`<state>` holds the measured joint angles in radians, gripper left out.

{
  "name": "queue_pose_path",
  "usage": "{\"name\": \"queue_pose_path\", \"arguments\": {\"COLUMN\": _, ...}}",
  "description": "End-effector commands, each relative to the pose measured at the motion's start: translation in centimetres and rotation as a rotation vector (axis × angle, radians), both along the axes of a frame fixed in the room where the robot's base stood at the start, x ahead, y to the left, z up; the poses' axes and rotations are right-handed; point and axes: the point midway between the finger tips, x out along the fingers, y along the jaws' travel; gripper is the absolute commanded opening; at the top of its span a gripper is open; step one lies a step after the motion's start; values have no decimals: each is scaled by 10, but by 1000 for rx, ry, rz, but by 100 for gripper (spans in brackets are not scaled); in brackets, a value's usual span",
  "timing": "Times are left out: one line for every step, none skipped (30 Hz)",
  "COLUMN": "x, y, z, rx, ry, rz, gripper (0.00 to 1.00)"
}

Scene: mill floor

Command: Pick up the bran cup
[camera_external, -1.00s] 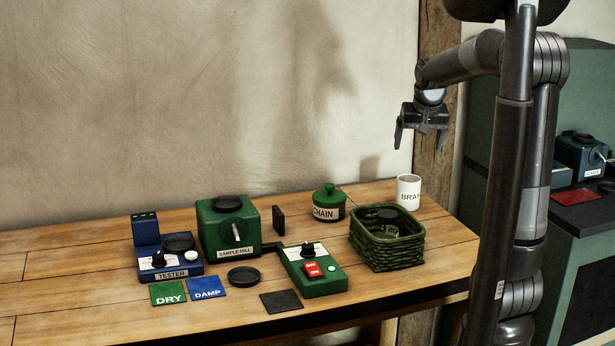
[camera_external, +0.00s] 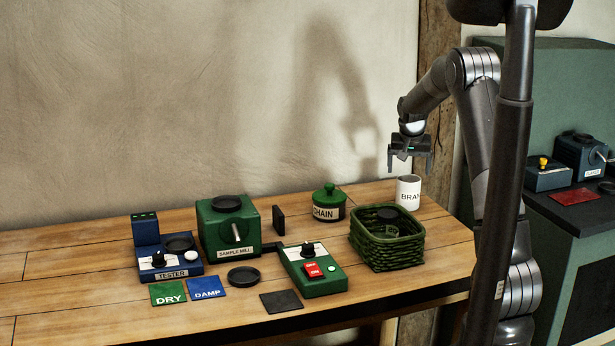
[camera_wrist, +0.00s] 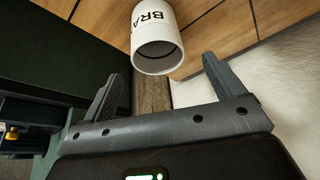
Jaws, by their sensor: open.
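The bran cup (camera_external: 408,193) is a white cylinder with black lettering, standing upright at the back right of the wooden table. In the wrist view the bran cup (camera_wrist: 156,40) shows at the top, with its open rim toward the camera. My gripper (camera_external: 410,167) is open and empty, a little above the cup in the external view, fingers pointing down. In the wrist view my gripper (camera_wrist: 160,82) has its two fingers spread apart, with the cup beyond the fingertips and roughly between them. The cup is apart from both fingers.
A green woven basket (camera_external: 368,257) with dark contents stands just in front of the cup. A green lidded jar (camera_external: 328,207) is to its left. The sample mill (camera_external: 213,239), tester (camera_external: 160,265) and a green switch box (camera_external: 319,285) are further left. A wooden post (camera_external: 437,130) rises behind.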

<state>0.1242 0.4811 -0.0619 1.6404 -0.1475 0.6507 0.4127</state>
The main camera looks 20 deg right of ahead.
Motion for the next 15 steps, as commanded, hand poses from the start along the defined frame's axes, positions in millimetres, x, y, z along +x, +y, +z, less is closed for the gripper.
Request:
{"name": "queue_pose_path", "arguments": {"x": 3, "y": -2, "z": -9, "rx": 1, "ry": 3, "rz": 0, "gripper": 88}}
{"name": "queue_pose_path", "arguments": {"x": 4, "y": -3, "z": -13, "rx": 0, "ry": 4, "rz": -1, "gripper": 88}}
{"name": "queue_pose_path", "arguments": {"x": 6, "y": -4, "z": -17, "rx": 0, "ry": 2, "rz": 0, "gripper": 88}}
{"name": "queue_pose_path", "arguments": {"x": 7, "y": -4, "z": -19, "rx": 0, "ry": 1, "rz": 0, "gripper": 88}}
{"name": "queue_pose_path", "arguments": {"x": 7, "y": -5, "z": -21, "rx": 0, "ry": 0, "rz": 0, "gripper": 88}}
{"name": "queue_pose_path", "arguments": {"x": 8, "y": -5, "z": -23, "rx": 0, "ry": 1, "rz": 0, "gripper": 88}}
{"name": "queue_pose_path", "arguments": {"x": 9, "y": -5, "z": -25, "rx": 0, "ry": 1, "rz": 0, "gripper": 88}}
{"name": "queue_pose_path", "arguments": {"x": 9, "y": -6, "z": -27, "rx": 0, "ry": 2, "rz": 1, "gripper": 88}}
{"name": "queue_pose_path", "arguments": {"x": 10, "y": -7, "z": -31, "rx": 0, "ry": 2, "rz": 1, "gripper": 88}}
{"name": "queue_pose_path", "arguments": {"x": 11, "y": -8, "z": -34, "rx": 0, "ry": 3, "rz": 1, "gripper": 88}}
{"name": "queue_pose_path", "arguments": {"x": 13, "y": -9, "z": -38, "rx": 0, "ry": 3, "rz": 1, "gripper": 88}}
{"name": "queue_pose_path", "arguments": {"x": 15, "y": -11, "z": -43, "rx": 0, "ry": 3, "rz": 1, "gripper": 88}}
{"name": "queue_pose_path", "arguments": {"x": 16, "y": -12, "z": -48, "rx": 0, "ry": 3, "rz": 1, "gripper": 88}}
{"name": "queue_pose_path", "arguments": {"x": 18, "y": -14, "z": -52, "rx": 1, "ry": 3, "rz": 0, "gripper": 88}}
{"name": "queue_pose_path", "arguments": {"x": 20, "y": -14, "z": -57, "rx": 1, "ry": 3, "rz": 1, "gripper": 88}}
